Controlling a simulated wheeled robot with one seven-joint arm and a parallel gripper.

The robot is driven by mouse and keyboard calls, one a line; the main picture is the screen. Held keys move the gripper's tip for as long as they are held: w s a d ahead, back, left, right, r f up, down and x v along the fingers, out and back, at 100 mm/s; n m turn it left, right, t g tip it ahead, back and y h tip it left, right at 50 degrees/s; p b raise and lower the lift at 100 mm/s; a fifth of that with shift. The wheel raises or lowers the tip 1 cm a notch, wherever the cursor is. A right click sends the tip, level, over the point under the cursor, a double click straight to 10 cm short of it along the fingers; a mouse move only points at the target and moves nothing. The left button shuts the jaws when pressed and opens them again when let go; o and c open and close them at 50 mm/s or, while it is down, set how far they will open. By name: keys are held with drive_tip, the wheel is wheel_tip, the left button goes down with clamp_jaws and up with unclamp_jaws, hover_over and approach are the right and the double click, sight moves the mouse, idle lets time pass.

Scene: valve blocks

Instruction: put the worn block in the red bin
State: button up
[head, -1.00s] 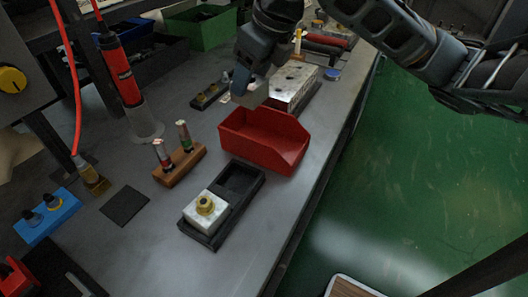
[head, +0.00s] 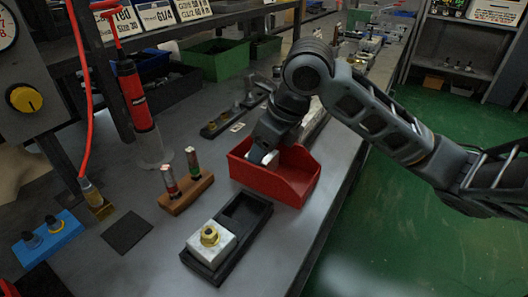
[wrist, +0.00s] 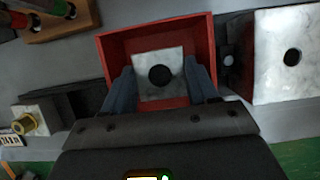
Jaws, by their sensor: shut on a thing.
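My gripper (wrist: 161,80) is shut on a pale grey block (wrist: 163,94) with a dark round hole in its face. In the wrist view the block lies between the two fingers, within the outline of the red bin (wrist: 113,48). In the head view my gripper (head: 266,152) reaches into the open top of the red bin (head: 268,181). A bit of the pale block shows at the fingers there; most of it is hidden. I cannot tell whether the block touches the bin floor.
A white block with a brass fitting (head: 211,241) sits in one end of a black tray (head: 236,217); the other end is empty. A wooden stand (head: 187,192) holds two small cylinders left of the bin. A larger pale block (wrist: 288,52) stands beside the bin.

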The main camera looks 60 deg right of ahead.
drive_tip(key=shift+f, duration=0.25)
drive_tip(key=shift+f, duration=0.2)
drive_tip(key=o, duration=1.1)
drive_tip(key=shift+o, duration=0.2)
drive_tip(key=shift+s+r, duration=0.1)
drive_tip(key=shift+r, duration=0.4)
drive_tip(key=p+v, duration=0.1)
drive_tip(key=v, duration=1)
drive_tip(key=shift+r, duration=0.15)
drive_tip(key=shift+s, duration=0.15)
